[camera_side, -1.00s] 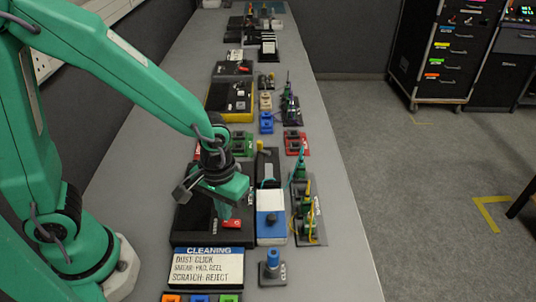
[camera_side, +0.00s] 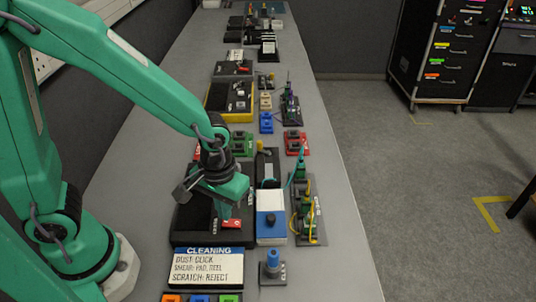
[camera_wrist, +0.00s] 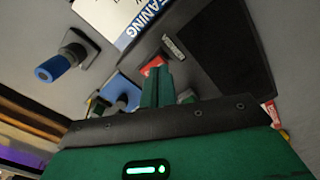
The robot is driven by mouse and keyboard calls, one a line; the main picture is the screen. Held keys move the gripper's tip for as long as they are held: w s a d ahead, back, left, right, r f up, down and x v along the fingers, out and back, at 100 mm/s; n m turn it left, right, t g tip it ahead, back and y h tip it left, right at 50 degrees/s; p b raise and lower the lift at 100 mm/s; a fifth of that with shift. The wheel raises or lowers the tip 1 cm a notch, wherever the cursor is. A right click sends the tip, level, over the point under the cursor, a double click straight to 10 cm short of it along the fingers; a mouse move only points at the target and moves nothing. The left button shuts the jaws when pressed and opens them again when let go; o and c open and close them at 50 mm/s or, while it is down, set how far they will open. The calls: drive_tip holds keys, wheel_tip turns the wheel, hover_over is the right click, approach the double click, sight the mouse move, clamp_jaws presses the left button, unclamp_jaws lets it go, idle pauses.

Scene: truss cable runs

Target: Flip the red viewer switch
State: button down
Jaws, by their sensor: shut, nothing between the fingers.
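The red viewer switch (camera_side: 232,223) sits on the black viewer panel (camera_side: 190,238), and its red end also shows in the wrist view (camera_wrist: 151,65). My green gripper (camera_side: 225,211) is shut and empty, pointing down at the panel. Its fingertips are at the red switch, and in the wrist view the closed fingers (camera_wrist: 161,84) overlap the switch's near side. The fingers hide part of the switch, and I cannot tell whether they press on it.
A cleaning sign (camera_side: 206,268) and a blue-knobbed post (camera_side: 272,262) are in front. Green and yellow cable stands (camera_side: 308,215) are farther right. Bare bench lies along the right edge.

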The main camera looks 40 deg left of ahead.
drive_tip(key=shift+f, duration=0.95)
idle(1.1)
drive_tip(key=shift+r, duration=3.55)
drive_tip(key=shift+r, duration=0.1)
drive_tip(key=s+a+r+m+t, duration=0.3)
drive_tip(key=s+a+r+t, duration=0.1)
drive_tip(key=a+r, duration=0.8)
drive_tip(key=shift+s+t, duration=0.2)
drive_tip(key=shift+t, duration=0.6)
drive_tip(key=shift+d+r, duration=0.1)
drive_tip(key=shift+d, duration=0.05)
